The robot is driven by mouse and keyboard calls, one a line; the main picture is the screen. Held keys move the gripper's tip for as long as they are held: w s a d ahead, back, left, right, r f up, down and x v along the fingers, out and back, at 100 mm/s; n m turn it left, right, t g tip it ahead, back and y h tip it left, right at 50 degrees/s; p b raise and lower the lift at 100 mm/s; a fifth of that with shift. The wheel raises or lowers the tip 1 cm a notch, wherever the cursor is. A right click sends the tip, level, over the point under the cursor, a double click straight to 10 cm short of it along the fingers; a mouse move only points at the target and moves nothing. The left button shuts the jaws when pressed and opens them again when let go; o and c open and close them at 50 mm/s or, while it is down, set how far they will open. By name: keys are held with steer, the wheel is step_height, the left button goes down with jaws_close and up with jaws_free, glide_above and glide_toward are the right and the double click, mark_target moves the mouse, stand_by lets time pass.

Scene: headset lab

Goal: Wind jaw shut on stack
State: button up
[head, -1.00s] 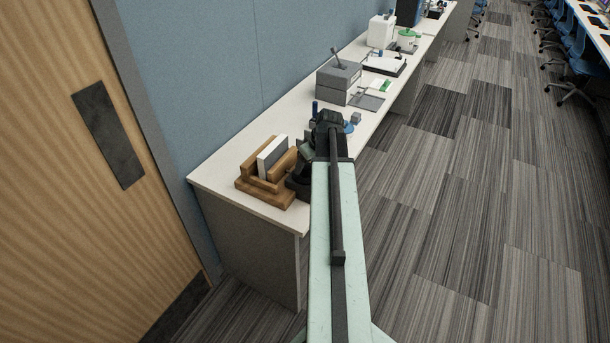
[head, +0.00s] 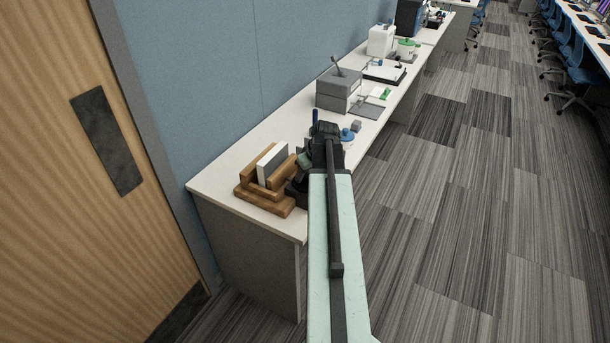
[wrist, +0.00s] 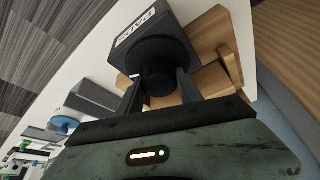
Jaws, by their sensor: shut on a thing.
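A wooden vise (head: 265,205) stands on the near end of the white bench in the head view. A white and grey stack (head: 272,163) stands upright between its wooden jaws; I cannot tell whether the moving jaw touches it. My gripper (head: 304,172) is at the vise's right side, partly hidden by my arm. In the wrist view, my gripper (wrist: 157,97) is shut on a round black knob (wrist: 158,78). A dark block (wrist: 155,48) with a "PADS" label is just beyond the knob, against the wooden vise (wrist: 215,50).
The white bench (head: 228,168) runs away along a blue wall panel. Farther along it are a grey box (head: 338,92), a blue round item (head: 347,134) and a white container (head: 382,40). A wooden door (head: 90,200) is at left.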

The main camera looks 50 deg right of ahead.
steer(key=m+h, duration=0.1)
steer(key=m, duration=0.2)
steer(key=m+h, duration=0.1)
steer(key=m, duration=0.1)
steer(key=shift+m+g, duration=0.4)
steer(key=m+g, duration=0.1)
steer(key=m, duration=0.1)
steer(key=m+h, duration=0.1)
steer(key=m, duration=0.2)
steer(key=shift+g, duration=0.4)
steer(key=m+g, duration=0.1)
steer(key=m, duration=0.2)
steer(key=m+g, duration=0.1)
steer(key=m, duration=0.1)
steer(key=shift+d+m+h, duration=0.1)
steer(key=shift+m+h, duration=0.3)
steer(key=m+g, duration=0.1)
steer(key=m, duration=0.3)
steer(key=shift+g, duration=0.3)
steer(key=shift+s+m+y, duration=0.1)
steer(key=shift+m+y, duration=0.2)
steer(key=o, duration=1.4)
steer(key=shift+c, duration=0.2)
